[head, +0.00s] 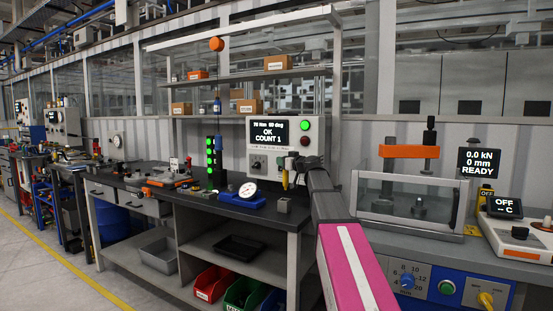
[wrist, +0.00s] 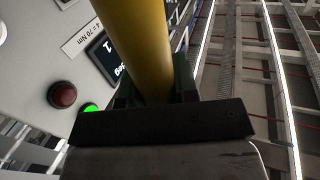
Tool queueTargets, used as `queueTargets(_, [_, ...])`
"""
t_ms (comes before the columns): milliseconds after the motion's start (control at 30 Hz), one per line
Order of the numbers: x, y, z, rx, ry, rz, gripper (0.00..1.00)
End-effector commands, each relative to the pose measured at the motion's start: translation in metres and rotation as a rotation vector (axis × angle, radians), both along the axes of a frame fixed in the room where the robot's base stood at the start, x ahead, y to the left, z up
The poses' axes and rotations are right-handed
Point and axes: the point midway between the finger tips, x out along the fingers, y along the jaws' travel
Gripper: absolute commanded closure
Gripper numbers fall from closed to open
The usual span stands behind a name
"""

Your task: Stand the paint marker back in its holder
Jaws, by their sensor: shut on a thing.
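The yellow paint marker (wrist: 138,45) is a thick cylinder between the dark fingers of my gripper (wrist: 155,92) in the wrist view. In the head view my gripper (head: 288,174) is small, in front of the torque station panel, with a bit of the yellow marker (head: 285,181) showing below it, roughly upright. A small grey block (head: 284,205) stands on the dark bench top below the marker; it may be the holder, but its top is too small to read. The marker appears above it and apart from it. The marker's far end is cut off in the wrist view.
The panel with the screen (head: 270,133) stands close behind my gripper. A dial gauge on a blue base (head: 248,192) is left of the grey block. A clear-sided press enclosure (head: 405,195) stands on the right. The bench's front edge is close to the block.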

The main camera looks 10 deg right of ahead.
Motion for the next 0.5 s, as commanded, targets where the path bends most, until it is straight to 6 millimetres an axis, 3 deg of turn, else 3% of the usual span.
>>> queueTargets(167, [0.001,0.000,0.010,0.001,0.001,0.043,0.91])
queueTargets(500, [0.000,0.000,-0.022,0.002,0.002,0.043,0.91])
